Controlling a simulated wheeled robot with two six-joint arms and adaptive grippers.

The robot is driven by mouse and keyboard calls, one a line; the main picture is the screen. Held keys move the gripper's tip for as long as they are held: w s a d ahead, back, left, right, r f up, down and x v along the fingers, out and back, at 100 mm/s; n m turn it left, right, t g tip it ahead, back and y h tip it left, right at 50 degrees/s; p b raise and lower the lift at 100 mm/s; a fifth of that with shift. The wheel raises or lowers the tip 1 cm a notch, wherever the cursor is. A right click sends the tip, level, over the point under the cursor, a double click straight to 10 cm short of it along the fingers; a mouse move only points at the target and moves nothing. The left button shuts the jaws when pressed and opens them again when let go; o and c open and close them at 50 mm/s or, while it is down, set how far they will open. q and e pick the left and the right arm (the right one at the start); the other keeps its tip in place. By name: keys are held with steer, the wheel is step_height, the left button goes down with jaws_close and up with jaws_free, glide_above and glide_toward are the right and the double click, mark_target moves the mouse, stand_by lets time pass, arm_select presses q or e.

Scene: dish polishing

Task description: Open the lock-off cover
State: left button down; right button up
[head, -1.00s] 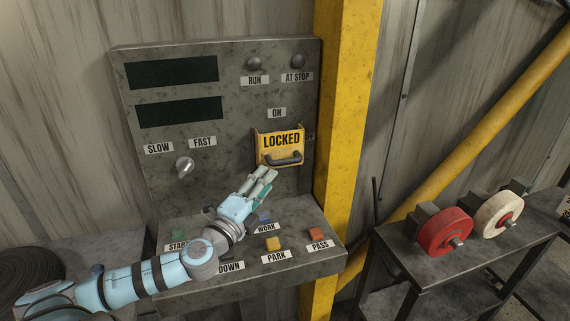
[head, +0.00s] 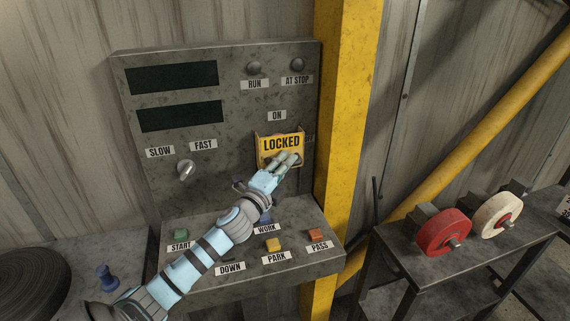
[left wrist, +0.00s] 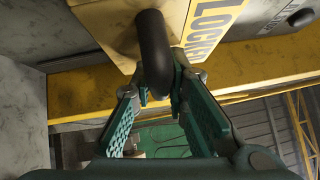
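The yellow lock-off cover (head: 266,144), marked LOCKED, is closed on the upright face of the grey panel. Its dark handle (left wrist: 154,45) is a curved bar on the cover's front; in the head view my fingers hide most of it. My left gripper (head: 290,157) is at the cover's lower part. In the left wrist view its two green fingers (left wrist: 157,88) stand apart, one on each side of the handle. I cannot tell whether they touch it. My right gripper is not in view.
Below the cover, a sloping console (head: 210,262) carries several coloured buttons. A speed knob (head: 186,170) is left of the cover. A yellow post (head: 345,100) stands close on the right. A bench with red and white wheels (head: 443,232) is further right.

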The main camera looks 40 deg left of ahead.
arm_select(q)
step_height(320, 180, down, 10)
steer(key=b, duration=0.8)
steer(key=shift+r+b, duration=0.2)
steer(key=shift+b, duration=0.1)
steer(key=shift+r, duration=0.2)
steer(key=c, duration=1.6)
jaws_free()
steer(key=shift+s, duration=0.1)
steer(key=shift+o, duration=0.2)
